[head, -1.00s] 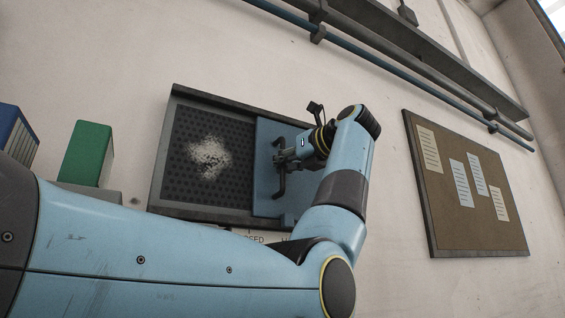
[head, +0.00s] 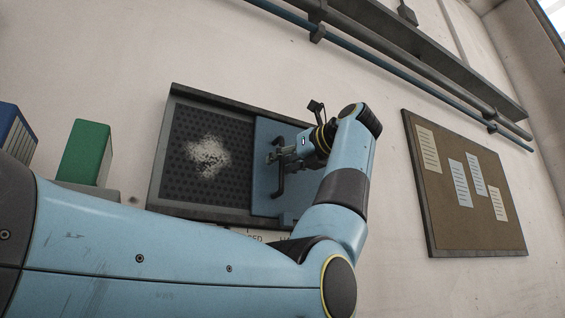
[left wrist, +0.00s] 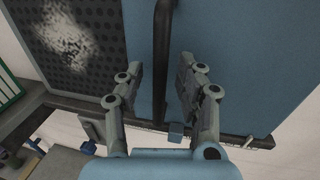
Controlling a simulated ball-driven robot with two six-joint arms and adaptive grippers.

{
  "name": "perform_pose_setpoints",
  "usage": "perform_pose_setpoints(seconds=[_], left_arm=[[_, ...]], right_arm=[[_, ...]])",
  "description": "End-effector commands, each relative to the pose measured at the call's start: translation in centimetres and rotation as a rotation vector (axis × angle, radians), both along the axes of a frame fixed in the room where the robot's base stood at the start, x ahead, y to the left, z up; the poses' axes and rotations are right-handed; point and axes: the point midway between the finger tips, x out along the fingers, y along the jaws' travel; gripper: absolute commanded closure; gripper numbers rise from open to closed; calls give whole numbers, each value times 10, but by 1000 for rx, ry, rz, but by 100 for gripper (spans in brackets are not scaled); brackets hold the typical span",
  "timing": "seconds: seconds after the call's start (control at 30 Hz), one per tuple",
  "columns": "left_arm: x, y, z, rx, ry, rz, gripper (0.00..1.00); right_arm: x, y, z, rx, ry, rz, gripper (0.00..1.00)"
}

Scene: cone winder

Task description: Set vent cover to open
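The vent cover (head: 263,135) is a blue sliding panel in a dark frame on the wall. It sits over the right part of the opening, leaving the dark perforated screen (head: 185,185) with a whitish dust patch bare at left. A black bar handle (head: 279,186) stands on the cover; it also shows in the left wrist view (left wrist: 161,40). My left gripper (head: 274,155) is at the handle. In the left wrist view its two fingers (left wrist: 160,68) stand apart on either side of the bar, with gaps showing. My right gripper is not in view.
A green box (head: 84,152) and a blue one (head: 15,135) stand at left. A notice board (head: 465,235) hangs at right, and pipes (head: 400,67) run above. A label (head: 255,238) under the frame is partly hidden by my left arm.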

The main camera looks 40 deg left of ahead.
Motion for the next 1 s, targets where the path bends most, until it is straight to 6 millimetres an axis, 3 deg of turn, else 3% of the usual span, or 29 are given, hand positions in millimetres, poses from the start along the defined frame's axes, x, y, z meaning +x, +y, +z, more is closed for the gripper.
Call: perform_pose_setpoints(seconds=[0.5,0.7,1.0], left_arm=[[-18,-98,-1,-2,1,-5,64],[-21,-114,-1,-2,1,-1,64],[-22,-115,-1,-1,1,0,64]], right_arm=[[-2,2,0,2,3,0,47],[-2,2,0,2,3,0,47],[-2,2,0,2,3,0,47]])
